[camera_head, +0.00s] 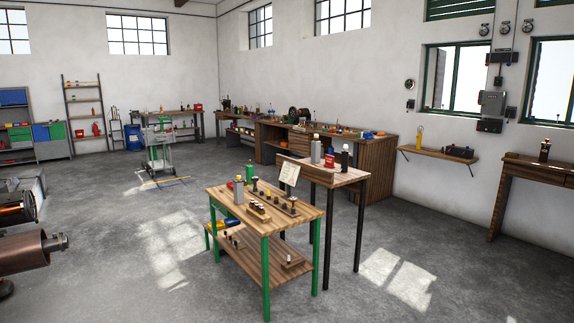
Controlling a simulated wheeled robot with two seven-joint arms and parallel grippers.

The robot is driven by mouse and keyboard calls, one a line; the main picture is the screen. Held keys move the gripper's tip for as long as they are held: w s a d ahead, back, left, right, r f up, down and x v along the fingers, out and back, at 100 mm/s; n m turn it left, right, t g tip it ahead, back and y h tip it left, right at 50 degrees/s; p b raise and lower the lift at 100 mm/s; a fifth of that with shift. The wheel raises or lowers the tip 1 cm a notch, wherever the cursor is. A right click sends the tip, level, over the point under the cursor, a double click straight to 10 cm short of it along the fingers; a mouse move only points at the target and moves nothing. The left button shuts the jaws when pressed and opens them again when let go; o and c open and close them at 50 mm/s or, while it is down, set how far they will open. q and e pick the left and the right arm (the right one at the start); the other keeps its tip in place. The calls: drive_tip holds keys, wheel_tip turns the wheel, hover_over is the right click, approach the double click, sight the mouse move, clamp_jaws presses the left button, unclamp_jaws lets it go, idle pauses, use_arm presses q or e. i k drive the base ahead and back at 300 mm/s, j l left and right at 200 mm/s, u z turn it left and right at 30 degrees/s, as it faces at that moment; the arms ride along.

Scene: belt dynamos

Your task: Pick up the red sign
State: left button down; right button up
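No thing in the camera_head view can be clearly read as a red sign. A small red object (329,161) stands on the tall black-legged table (345,178) near the middle, between a pale bottle and a dark bottle. It is too small to tell whether it is a sign or a container. Other small red objects show on the far back bench (198,107) and the left shelf rack (95,129). Neither of my grippers is in view.
A green-legged two-tier table (263,232) with bottles and small parts stands before the tall table. Copper-coloured machinery (25,250) is at the left edge. A long wooden workbench (370,165) lines the back wall. Open grey floor (120,220) lies at left and right.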

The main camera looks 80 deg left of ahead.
sight(329, 160)
drive_tip(key=u, duration=2.05)
drive_tip(key=k, duration=0.05)
